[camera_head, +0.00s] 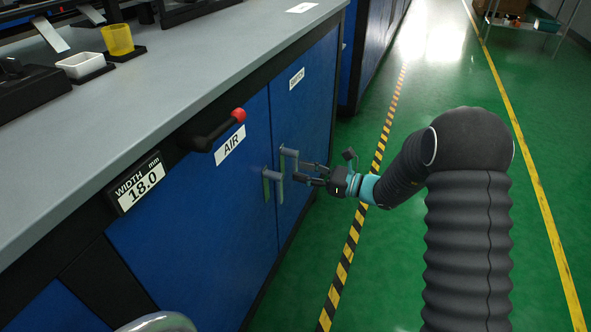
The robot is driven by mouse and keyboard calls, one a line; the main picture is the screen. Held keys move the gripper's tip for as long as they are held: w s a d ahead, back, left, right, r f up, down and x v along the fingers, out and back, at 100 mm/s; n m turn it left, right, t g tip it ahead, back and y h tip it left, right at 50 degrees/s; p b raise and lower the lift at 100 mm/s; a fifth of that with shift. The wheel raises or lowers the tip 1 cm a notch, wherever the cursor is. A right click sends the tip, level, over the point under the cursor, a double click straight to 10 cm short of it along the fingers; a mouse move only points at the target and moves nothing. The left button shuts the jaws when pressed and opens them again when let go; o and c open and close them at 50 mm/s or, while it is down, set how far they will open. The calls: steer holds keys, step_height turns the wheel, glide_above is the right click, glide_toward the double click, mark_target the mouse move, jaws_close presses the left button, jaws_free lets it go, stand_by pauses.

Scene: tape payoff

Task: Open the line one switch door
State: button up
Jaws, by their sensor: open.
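Two blue cabinet doors stand side by side under the grey worktop, both looking shut. The right door (305,110) bears a small white label (297,79) too small to read surely. Each door has a grey bar handle near the seam: the left handle (267,186) and the right handle (289,158). My gripper (308,173) is open, its dark fingers pointing left at the right door's handle. The fingertips are close to this handle; I cannot tell whether they touch it or lie around it.
A black lever with a red knob (238,115) juts out above the AIR label (230,146) on the left door (190,220). A WIDTH display (139,183) reads 18.0 mm. A yellow cup (117,39) and white tray (81,65) stand on the worktop (190,75).

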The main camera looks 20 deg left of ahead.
mark_target(297, 170)
steer(key=shift+w+a, duration=0.1)
steer(key=shift+a, duration=1.4)
jaws_close()
